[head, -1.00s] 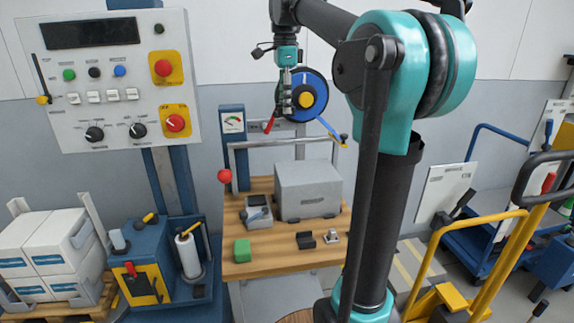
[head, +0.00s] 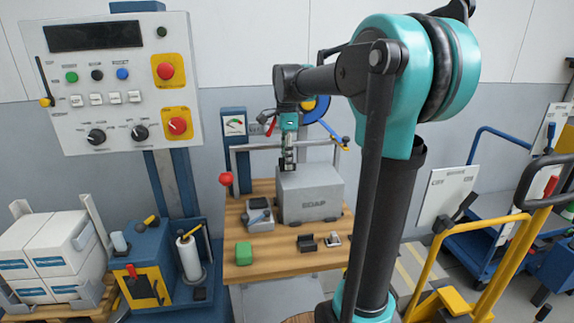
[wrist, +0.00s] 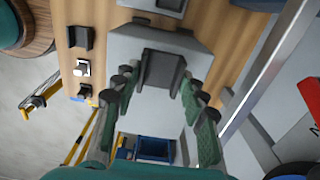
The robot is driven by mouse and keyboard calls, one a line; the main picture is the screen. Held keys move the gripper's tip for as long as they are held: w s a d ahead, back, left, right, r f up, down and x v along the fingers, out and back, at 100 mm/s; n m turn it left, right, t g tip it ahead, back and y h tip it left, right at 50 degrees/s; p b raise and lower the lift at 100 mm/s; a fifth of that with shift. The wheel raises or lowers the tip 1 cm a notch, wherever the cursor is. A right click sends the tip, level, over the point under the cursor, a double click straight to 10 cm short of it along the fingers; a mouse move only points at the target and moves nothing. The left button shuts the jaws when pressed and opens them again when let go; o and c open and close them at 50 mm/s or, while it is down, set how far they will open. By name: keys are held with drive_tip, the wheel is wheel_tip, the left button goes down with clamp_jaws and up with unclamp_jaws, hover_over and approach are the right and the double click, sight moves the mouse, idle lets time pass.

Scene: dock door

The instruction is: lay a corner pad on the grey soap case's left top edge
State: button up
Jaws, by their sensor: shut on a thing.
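The grey soap case (head: 310,200) stands on the wooden bench, and its top and left side show in the wrist view (wrist: 125,45). My gripper (head: 288,166) points down at the case's left top edge. Its green fingers are closed around a dark corner pad (wrist: 160,72), seen between them in the wrist view. The pad lies across or just above the left top edge; I cannot tell whether it touches. In the head view the pad is hardly distinguishable at the fingertips. Another black corner pad (head: 306,242) sits on the bench front.
A small grey device (head: 258,215) stands left of the case. A green block (head: 243,252) and a small pale fitting (head: 332,239) are near the bench front. A metal rail frame (head: 245,148) and a blue reel (head: 316,108) are behind. A red knob (head: 226,179) is at left.

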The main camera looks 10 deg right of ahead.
drive_tip(key=shift+f, duration=1.3)
drive_tip(key=o, duration=0.9)
drive_tip(key=shift+f, duration=0.1)
drive_tip(key=shift+o, duration=0.2)
wheel_tip(320, 180, up, 12)
